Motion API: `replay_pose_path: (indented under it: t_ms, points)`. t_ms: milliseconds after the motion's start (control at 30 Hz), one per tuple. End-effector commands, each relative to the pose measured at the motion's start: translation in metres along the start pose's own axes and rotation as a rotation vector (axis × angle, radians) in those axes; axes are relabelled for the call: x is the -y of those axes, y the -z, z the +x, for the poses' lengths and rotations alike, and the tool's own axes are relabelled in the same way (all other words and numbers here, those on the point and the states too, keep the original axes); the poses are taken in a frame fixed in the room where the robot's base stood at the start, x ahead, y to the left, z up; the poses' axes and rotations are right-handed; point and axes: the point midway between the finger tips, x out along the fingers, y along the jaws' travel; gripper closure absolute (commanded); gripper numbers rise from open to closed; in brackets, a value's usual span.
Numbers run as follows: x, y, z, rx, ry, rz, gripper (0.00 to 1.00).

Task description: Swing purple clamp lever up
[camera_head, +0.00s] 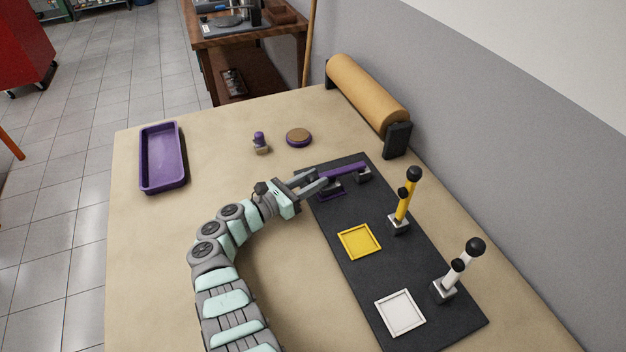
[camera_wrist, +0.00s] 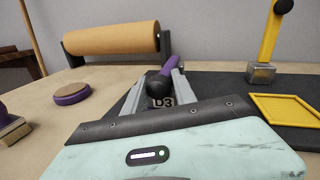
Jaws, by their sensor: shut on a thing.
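The purple clamp lever (camera_head: 343,170) lies low, close to horizontal, over the far end of the black board (camera_head: 376,276). Its base block stands at the board's right edge. My gripper (camera_head: 322,183) comes in from the left and is shut on the lever's free end. In the wrist view the purple lever (camera_wrist: 171,69) runs away from the camera, with its black knob (camera_wrist: 158,84) between the fingers of my gripper (camera_wrist: 165,85). A purple square frame on the board beneath is partly hidden by the gripper.
A yellow clamp lever (camera_head: 404,204) and a white clamp lever (camera_head: 461,264) stand upright on the board beside yellow and white square frames. A paper roll (camera_head: 367,93) is behind. A purple tray (camera_head: 162,158), a purple-topped stamp (camera_head: 260,142) and a round purple-edged pad (camera_head: 299,137) lie left.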

Motion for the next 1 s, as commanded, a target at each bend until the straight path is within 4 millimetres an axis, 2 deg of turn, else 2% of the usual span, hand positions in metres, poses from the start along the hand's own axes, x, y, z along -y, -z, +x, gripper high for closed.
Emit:
replay_pose_path:
  t_ms: [133,1000]
  points:
    - [-0.0015,0.0012,-0.0010,-0.002,-0.005,-0.001,1.00]
    - [-0.0028,0.0024,-0.0020,-0.004,-0.009,-0.002,1.00]
